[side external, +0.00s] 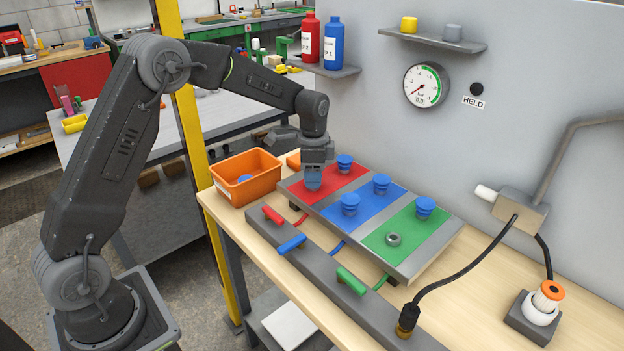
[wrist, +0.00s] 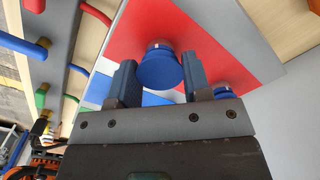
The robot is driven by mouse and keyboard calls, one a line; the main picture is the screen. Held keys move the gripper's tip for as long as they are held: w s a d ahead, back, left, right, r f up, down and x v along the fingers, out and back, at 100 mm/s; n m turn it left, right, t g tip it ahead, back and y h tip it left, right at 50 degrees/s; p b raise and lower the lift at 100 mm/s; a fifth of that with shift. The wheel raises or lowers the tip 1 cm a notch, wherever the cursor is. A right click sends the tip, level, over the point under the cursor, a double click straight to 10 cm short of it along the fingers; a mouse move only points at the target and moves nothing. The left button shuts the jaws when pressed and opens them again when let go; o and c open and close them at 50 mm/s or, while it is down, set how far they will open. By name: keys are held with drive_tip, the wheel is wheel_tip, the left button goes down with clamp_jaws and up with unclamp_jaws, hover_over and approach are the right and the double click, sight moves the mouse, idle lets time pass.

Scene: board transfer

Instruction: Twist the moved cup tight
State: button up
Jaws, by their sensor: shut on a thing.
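My gripper (side external: 313,181) points down over the near left part of the red panel (side external: 328,183) and is shut on a blue cup. In the wrist view the held blue cup (wrist: 158,68) sits between the two fingers against the red panel; its seat is partly hidden. A second blue cup (side external: 344,163) stands on the red panel behind it. Two more blue cups (side external: 350,205) (side external: 381,184) stand on the blue panel. Another blue cup (side external: 425,208) stands on the green panel, near a bare grey fitting (side external: 393,239).
An orange bin (side external: 232,188) holding something blue stands left of the board. Red (side external: 273,216), blue (side external: 292,244) and green (side external: 350,281) handles line the front rail. The wall gauge (side external: 427,86) hangs beside a dark round lamp (side external: 476,89) and a "HELD" label.

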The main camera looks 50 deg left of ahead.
drive_tip(key=shift+m, duration=1.1)
drive_tip(key=o, duration=0.5)
drive_tip(key=shift+m, duration=0.4)
drive_tip(key=o, duration=0.5)
